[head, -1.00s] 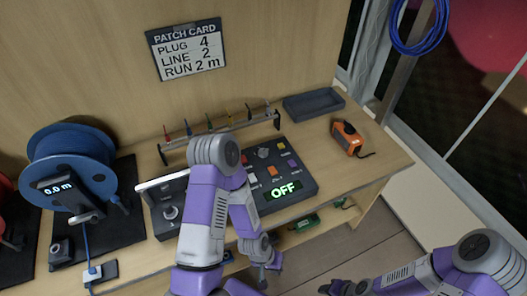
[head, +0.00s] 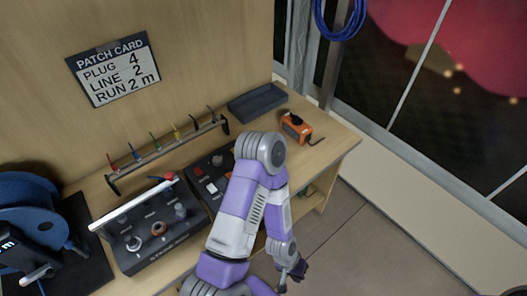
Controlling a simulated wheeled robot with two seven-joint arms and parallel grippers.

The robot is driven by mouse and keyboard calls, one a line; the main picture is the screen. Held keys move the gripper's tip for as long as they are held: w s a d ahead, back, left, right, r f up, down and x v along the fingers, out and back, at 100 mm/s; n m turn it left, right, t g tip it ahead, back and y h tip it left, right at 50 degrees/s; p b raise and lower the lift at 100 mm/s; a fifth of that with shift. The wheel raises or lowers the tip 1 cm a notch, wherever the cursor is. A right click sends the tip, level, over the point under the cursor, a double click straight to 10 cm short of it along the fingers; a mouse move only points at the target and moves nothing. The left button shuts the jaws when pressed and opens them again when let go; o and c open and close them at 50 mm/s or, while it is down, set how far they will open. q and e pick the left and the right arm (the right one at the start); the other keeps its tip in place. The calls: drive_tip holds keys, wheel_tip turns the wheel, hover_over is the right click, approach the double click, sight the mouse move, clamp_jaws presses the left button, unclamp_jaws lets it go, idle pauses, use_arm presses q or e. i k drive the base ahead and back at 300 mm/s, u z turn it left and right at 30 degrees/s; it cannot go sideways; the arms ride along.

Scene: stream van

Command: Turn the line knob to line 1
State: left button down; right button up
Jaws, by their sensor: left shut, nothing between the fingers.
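A dark knob panel (head: 165,250) with a white bar along its back edge sits on the bench at the lower left. It carries several knobs: a pale one at left (head: 133,243), one with an orange ring in the middle (head: 158,229), and a grey one at right (head: 180,211). Their labels are too small to read, so I cannot tell which is the line knob or its setting. My left gripper (head: 292,277) hangs low beyond the bench's front edge, right of the panel, shut and empty. My right gripper is out of view.
My left arm partly covers a second panel with coloured buttons (head: 200,171). A plug rack (head: 165,152) stands behind. A blue reel (head: 30,205), a grey tray (head: 257,101) and an orange device (head: 296,128) are also on the bench. The patch card (head: 113,69) reads line 2.

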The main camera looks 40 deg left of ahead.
sight(217, 160)
drive_tip(key=z, duration=0.8)
drive_tip(key=i, duration=1.05)
drive_tip(key=u, duration=2.7)
